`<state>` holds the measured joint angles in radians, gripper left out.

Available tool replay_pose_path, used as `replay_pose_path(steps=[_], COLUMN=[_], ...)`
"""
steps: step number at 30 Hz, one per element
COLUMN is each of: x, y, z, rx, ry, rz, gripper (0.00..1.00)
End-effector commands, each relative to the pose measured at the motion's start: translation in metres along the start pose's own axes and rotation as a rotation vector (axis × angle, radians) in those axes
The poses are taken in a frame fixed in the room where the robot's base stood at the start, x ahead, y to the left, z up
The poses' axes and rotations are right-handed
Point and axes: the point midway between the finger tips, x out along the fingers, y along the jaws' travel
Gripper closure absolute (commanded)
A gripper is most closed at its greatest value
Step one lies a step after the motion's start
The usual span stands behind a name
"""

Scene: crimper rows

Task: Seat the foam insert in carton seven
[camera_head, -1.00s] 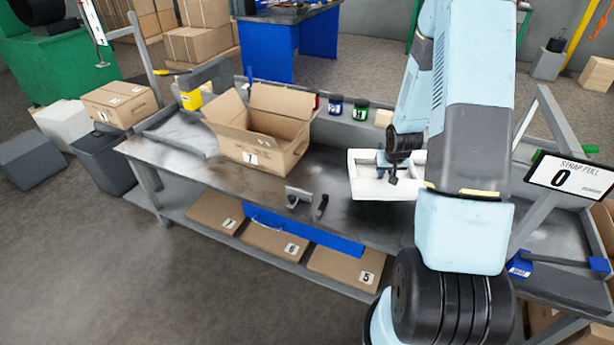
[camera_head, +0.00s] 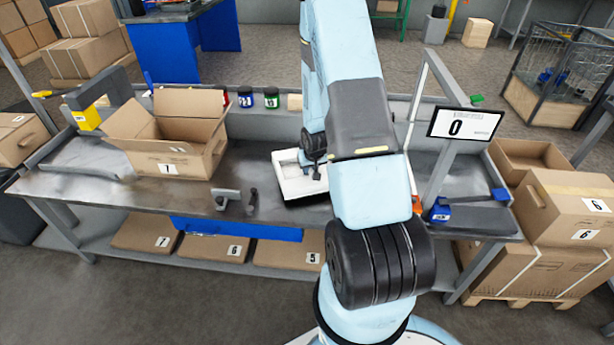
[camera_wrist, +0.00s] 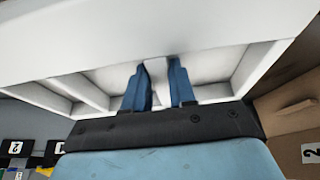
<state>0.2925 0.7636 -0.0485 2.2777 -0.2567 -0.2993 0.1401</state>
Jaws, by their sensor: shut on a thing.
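The foam insert (camera_head: 293,188) is a white tray with compartments, in front of my arm at the middle of the workbench. My gripper (camera_wrist: 158,85) is shut on a white rib inside it; the insert fills the upper part of the wrist view (camera_wrist: 80,45). A dark band shows under its near edge in the head view, so it seems to be a little above the bench. Carton seven (camera_head: 152,157) stands open on the bench to the left of the insert, flaps up, with a 7 on its front. Its inside is mostly hidden, and my arm covers the insert's right side.
A grey bracket-like tool (camera_head: 226,198) and a small dark item lie near the bench's front edge (camera_head: 100,200). Jars (camera_head: 271,98) line the back. A strap pull sign (camera_head: 465,124) stands at right, with stacked cartons (camera_head: 570,205) beyond. Flat cartons (camera_head: 220,249) lie on the lower shelf.

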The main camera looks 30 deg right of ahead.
Motion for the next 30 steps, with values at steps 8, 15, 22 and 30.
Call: replay_pose_path(steps=[8,15,22,30], x=[0.028,0.030,0.030,0.030], y=[-0.001,-0.001,-0.001,-0.001], z=[0.012,0.012,0.013,0.013], rx=[-0.001,-0.001,-0.001,-0.001], ry=[0.000,0.001,0.000,0.000], rz=[-0.001,0.000,0.000,0.000], gripper=[1.00,1.00,0.63,0.49])
